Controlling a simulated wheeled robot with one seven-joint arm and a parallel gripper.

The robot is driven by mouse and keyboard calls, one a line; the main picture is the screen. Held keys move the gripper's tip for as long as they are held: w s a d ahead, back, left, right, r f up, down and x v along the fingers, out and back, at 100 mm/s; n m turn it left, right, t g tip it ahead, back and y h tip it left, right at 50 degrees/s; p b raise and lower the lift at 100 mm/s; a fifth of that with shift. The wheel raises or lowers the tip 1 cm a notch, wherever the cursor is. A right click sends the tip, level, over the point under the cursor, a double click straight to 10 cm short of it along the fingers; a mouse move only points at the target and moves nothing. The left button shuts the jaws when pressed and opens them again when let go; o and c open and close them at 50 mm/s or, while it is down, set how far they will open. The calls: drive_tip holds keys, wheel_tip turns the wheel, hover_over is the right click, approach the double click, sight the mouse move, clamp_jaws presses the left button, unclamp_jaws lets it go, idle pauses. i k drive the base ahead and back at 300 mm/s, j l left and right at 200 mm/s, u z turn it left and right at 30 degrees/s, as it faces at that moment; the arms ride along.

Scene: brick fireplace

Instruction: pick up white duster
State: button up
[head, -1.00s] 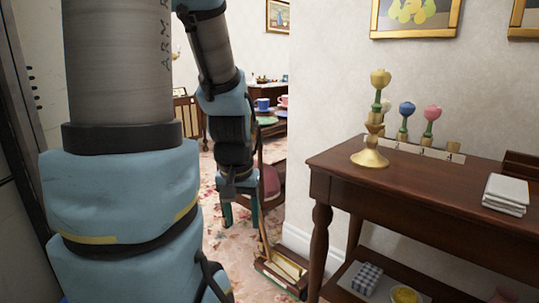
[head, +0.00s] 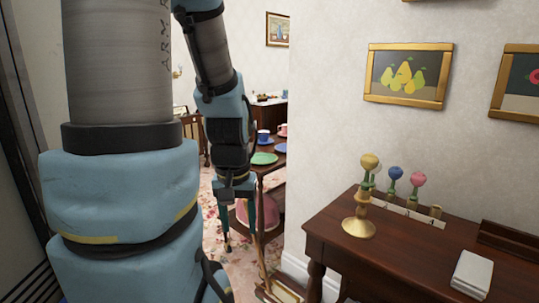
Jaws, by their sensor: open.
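A flat stack of white folded cloth (head: 472,275) lies on the right part of the dark wooden side table (head: 400,262); it looks like the white duster, but I cannot be sure. My gripper (head: 239,232) hangs pointing down, left of the side table and well apart from the cloth. Its two fingers are apart with nothing held between them.
Framed pictures (head: 408,75) hang above.

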sight(473, 275)
drive_tip(key=z, duration=0.95)
